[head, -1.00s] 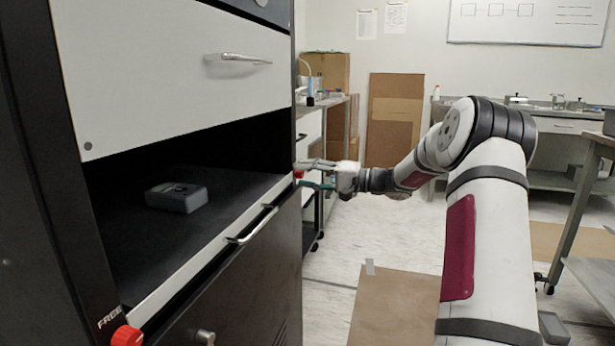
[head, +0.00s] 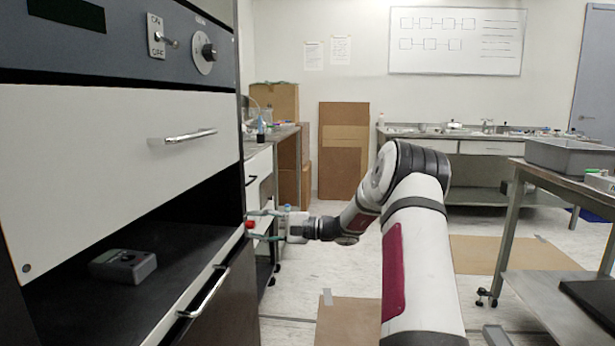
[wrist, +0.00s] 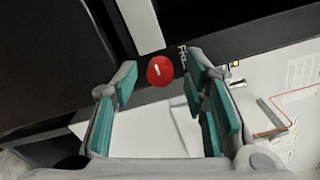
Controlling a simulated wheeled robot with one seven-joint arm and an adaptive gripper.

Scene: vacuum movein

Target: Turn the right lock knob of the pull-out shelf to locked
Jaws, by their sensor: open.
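The right lock knob (head: 249,224) is a small red knob at the far right end of the pull-out shelf's front strip. In the wrist view the red knob (wrist: 160,70) shows a white pointer mark, tilted a little, with part of a printed label beside it. My gripper (head: 262,226) is at the knob from the right. In the wrist view my open gripper (wrist: 160,88) has its teal-padded fingers on either side of the knob, with a gap to each. The pull-out shelf (head: 100,300) is black with a light front edge and a metal handle.
A grey box (head: 124,266) lies on the shelf. Above it is a white drawer (head: 110,150) with a metal handle. A bench (head: 284,140) stands behind my gripper, and a table with a grey bin (head: 570,158) stands at the right.

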